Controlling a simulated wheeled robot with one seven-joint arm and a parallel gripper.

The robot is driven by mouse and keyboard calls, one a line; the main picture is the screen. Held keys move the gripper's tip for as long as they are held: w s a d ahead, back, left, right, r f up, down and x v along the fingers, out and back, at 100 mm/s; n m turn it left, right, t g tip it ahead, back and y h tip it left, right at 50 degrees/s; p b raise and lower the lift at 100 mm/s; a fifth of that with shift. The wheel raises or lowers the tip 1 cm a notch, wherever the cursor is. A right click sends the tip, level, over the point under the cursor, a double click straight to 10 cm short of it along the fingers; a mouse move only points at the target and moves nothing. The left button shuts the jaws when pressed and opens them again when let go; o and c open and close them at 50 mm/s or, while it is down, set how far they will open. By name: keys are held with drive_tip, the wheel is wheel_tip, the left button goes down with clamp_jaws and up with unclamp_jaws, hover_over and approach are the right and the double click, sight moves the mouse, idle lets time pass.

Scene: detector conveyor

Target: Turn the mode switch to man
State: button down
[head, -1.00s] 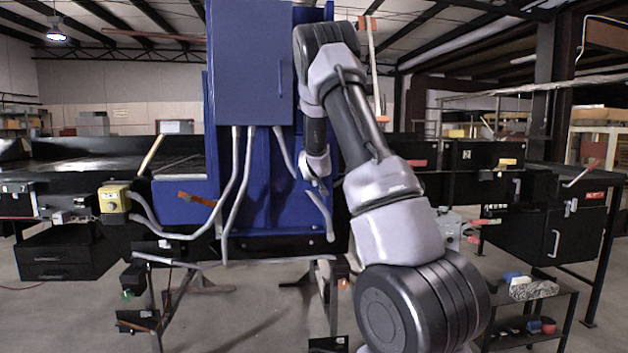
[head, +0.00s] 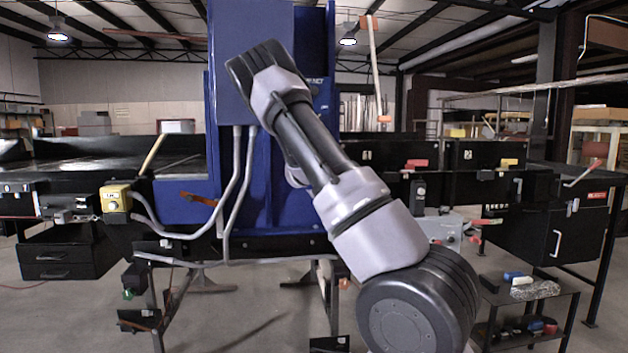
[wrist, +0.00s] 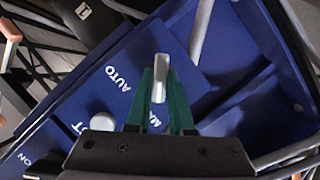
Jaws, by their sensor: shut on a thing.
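In the wrist view, my gripper (wrist: 161,74) has its green fingers on both sides of a light grey lever-shaped knob, the mode switch (wrist: 160,88), and is shut on it. The switch sits on a blue panel (wrist: 185,38) with white lettering. The word AUTO (wrist: 118,79) shows left of the switch. A label starting MA (wrist: 155,121) is partly hidden behind the fingers. I cannot tell surely which label the switch points at. In the head view, my arm covers the gripper and switch in front of the blue cabinet (head: 318,130).
A round white knob (wrist: 102,121) sits beside the gripper on the same panel, near an ON label (wrist: 38,163). Grey conduits (head: 236,190) run down the cabinet front. A yellow box (head: 115,197) is at left. A small black cart (head: 560,300) stands at lower right.

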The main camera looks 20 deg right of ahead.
idle(0.3)
drive_tip(key=c, duration=0.8)
unclamp_jaws()
drive_tip(key=v, duration=1)
drive_tip(key=shift+s, duration=0.35)
drive_tip(key=shift+a+r, duration=0.1)
